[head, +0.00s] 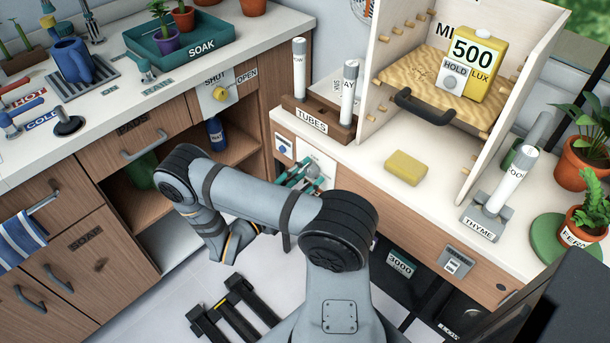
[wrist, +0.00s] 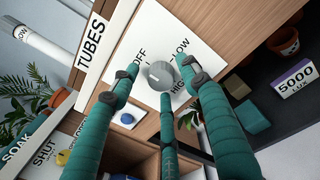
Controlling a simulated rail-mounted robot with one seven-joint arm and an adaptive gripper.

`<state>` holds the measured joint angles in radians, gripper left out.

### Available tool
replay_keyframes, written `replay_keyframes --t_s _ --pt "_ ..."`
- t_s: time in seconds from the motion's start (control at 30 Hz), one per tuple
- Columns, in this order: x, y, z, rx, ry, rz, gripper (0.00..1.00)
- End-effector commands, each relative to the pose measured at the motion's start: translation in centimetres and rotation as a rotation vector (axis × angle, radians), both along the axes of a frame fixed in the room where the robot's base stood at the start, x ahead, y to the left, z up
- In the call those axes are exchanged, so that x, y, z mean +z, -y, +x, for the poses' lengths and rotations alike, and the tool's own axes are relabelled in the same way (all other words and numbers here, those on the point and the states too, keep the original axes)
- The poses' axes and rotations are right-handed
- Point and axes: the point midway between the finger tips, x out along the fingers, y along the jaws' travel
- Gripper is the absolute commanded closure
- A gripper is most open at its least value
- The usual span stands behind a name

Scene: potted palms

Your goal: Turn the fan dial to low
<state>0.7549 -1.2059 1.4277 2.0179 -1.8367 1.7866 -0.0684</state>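The fan dial (wrist: 160,76) is a round grey knob on a white plate (wrist: 152,32) fixed to the wood cabinet front. The plate reads OFF, LOW and HIGH around the knob, partly covered by my fingers. A pale mark on the knob lies on its left side, towards OFF; its exact setting is hard to tell. My gripper (wrist: 158,66) has teal fingers spread around the dial, with a gap visible on the left and the right finger close to the knob. Contact cannot be told. In the head view my gripper (head: 300,178) is at the plate (head: 321,160), and the dial is hidden.
The TUBES rack (head: 310,118) stands on the counter above the plate. A small panel with a blue button (wrist: 127,118) is beside the plate. A 5000 LUX box (wrist: 294,80) sits in the dark open bay alongside. A yellow sponge (head: 405,167) lies on the counter.

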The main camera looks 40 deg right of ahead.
Motion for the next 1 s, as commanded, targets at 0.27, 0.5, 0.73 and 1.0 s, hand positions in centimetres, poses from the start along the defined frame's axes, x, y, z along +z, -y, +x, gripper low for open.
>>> replay_keyframes --t_s 0.27,0.5,0.73,1.0 --pt "0.0 -0.03 0.01 0.0 0.0 0.0 0.72" --pt "0.05 -0.02 -0.05 -0.001 0.0 -0.002 0.86" --pt "0.11 -0.02 -0.09 -0.003 0.001 -0.002 0.97" --pt "0.15 0.0 -0.12 -0.003 0.04 -0.001 0.97"
